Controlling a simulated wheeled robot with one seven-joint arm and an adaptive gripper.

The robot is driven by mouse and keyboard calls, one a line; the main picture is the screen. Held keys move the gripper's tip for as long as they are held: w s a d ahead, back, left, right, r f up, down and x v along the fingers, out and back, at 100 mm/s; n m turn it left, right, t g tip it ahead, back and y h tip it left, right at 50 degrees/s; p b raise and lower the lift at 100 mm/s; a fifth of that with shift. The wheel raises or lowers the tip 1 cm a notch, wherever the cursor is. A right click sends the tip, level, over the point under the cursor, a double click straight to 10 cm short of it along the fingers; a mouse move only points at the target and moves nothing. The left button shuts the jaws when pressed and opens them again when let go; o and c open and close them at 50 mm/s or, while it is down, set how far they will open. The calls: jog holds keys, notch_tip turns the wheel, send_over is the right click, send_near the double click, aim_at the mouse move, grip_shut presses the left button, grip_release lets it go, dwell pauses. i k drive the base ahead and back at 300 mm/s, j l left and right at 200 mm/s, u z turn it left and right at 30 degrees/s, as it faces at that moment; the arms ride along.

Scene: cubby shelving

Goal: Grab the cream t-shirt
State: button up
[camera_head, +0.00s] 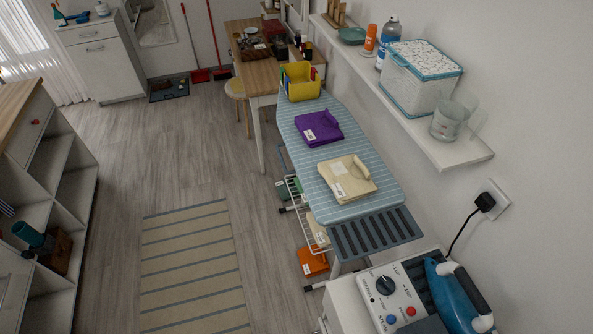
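The cream t-shirt (346,180) lies folded flat on the near half of the blue striped ironing board (367,148), with a small white tag on its left side. A folded purple garment (319,128) lies farther back on the same board, apart from the cream one. My gripper is not in view, and no part of my arm shows near the board.
A yellow bin (299,82) stands at the board's far end. A wall shelf (447,146) with a patterned box (420,80) overhangs the right side. A steam iron (459,296) sits at the near end. Open floor with a striped rug (192,262) lies left.

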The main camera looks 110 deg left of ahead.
aim_at(350, 180)
jog(key=u, duration=3.15)
jog(key=z, duration=0.3)
jog(key=i+j+z, duration=0.15)
jog(key=j+z, duration=0.2)
jog(key=i+j+z, duration=0.1)
jog(key=j+z, duration=0.25)
jog(key=i+j+z, duration=0.1)
jog(key=j+z, duration=0.3)
jog(key=i+j, duration=0.15)
jog(key=j, duration=0.35)
jog(key=i+j+z, duration=0.1)
jog(key=j, duration=0.4)
jog(key=i+j, duration=0.15)
jog(key=j, duration=0.4)
jog(key=i+j+z, duration=0.1)
jog(key=j, duration=0.4)
jog(key=i, duration=0.1)
